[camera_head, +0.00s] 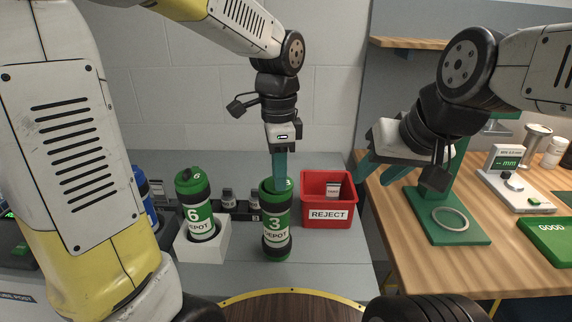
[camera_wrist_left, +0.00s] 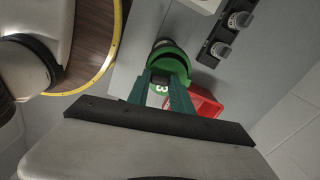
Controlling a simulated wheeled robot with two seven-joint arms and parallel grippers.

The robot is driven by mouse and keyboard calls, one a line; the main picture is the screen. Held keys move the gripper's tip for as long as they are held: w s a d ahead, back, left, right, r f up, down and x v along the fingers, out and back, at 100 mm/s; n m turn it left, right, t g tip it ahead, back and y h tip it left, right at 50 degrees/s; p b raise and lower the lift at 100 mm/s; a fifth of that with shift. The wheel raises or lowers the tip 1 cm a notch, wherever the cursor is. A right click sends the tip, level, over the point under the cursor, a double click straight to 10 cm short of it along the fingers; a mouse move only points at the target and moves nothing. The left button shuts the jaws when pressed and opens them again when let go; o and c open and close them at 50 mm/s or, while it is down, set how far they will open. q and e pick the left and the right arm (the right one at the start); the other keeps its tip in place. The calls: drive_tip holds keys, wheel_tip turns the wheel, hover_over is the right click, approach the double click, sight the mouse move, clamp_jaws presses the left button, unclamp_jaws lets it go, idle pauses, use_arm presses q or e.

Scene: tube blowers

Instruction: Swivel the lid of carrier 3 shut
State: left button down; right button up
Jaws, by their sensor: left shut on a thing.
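Carrier 3 (camera_head: 276,226) is a green and black cylinder with a white label, standing upright on the grey counter. Its green lid (camera_head: 267,184) is at the top; it also shows in the left wrist view (camera_wrist_left: 171,62), with a white 3 between the fingers. My left gripper (camera_head: 280,180) comes down from above with its teal fingers shut on the lid of carrier 3. The fingers hide part of the lid, so I cannot tell how far it is swivelled. My right gripper (camera_head: 378,180) is off to the right, its teal fingers apart and empty, in front of the wooden table.
Carrier 6 (camera_head: 193,207) stands in a white block (camera_head: 218,238) left of carrier 3. A black rack (camera_head: 240,212) with small pieces is behind. A green stand (camera_head: 425,212) and GOOD tray (camera_head: 552,240) are on the wooden table.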

use_arm(q)
drive_tip(key=shift+a+m, duration=0.45)
drive_tip(key=shift+m, duration=0.65)
drive_tip(key=c, duration=1.1)
unclamp_jaws()
drive_tip(key=shift+r, duration=0.1)
wheel_tip(320, 180, up, 8)
drive_tip(key=shift+f, duration=0.2)
drive_tip(key=shift+a, duration=0.1)
